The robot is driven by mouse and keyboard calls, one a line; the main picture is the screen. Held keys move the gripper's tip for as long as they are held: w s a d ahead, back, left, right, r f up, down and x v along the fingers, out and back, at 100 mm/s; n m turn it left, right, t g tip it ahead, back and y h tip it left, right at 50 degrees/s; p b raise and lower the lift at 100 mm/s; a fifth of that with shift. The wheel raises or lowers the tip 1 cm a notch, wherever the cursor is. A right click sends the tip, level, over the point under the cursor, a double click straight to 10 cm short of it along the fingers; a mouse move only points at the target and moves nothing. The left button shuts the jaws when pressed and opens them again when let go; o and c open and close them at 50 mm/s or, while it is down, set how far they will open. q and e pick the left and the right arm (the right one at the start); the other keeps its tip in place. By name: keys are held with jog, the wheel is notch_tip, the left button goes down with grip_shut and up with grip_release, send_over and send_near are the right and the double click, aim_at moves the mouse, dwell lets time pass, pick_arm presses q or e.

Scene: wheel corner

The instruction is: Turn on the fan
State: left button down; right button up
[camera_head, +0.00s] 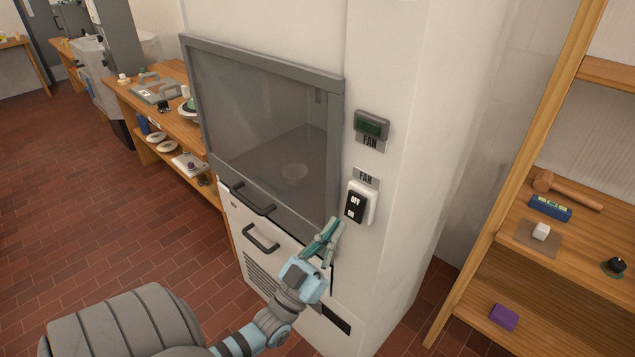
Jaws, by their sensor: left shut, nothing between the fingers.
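The fan switch (358,203) is a white plate with a black rocker marked OFF at the top and ON at the bottom. It sits on the white cabinet's right front panel under a FAN label. Above it is a dark green FAN display (371,126), which looks unlit. My left gripper (333,228) has teal fingers, is shut and empty, and points up just below and left of the switch. From this angle I cannot tell whether it touches the panel. My right gripper is not in view.
The cabinet has a grey-framed glass sash (262,125) with handles (253,199) below it. A wooden shelf (560,245) with a mallet (565,188) and small items stands at the right. A wooden bench (175,122) is at the left. Open brick floor lies front left.

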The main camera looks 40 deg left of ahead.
pick_arm(q)
jog(key=shift+w+f, duration=0.15)
jog(key=shift+w, duration=0.5)
jog(key=shift+w+f, duration=0.15)
jog(key=shift+w, duration=0.45)
jog(key=w+f+t+b, duration=0.1)
jog(key=b, duration=0.4)
jog(key=shift+f, duration=0.1)
jog(key=shift+r+p, duration=0.25)
jog(key=shift+p, duration=0.1)
jog(key=shift+s, duration=0.35)
jog(key=b, duration=0.3)
send_near(355, 211)
jog(key=v, duration=0.7)
jog(key=shift+f, duration=0.15)
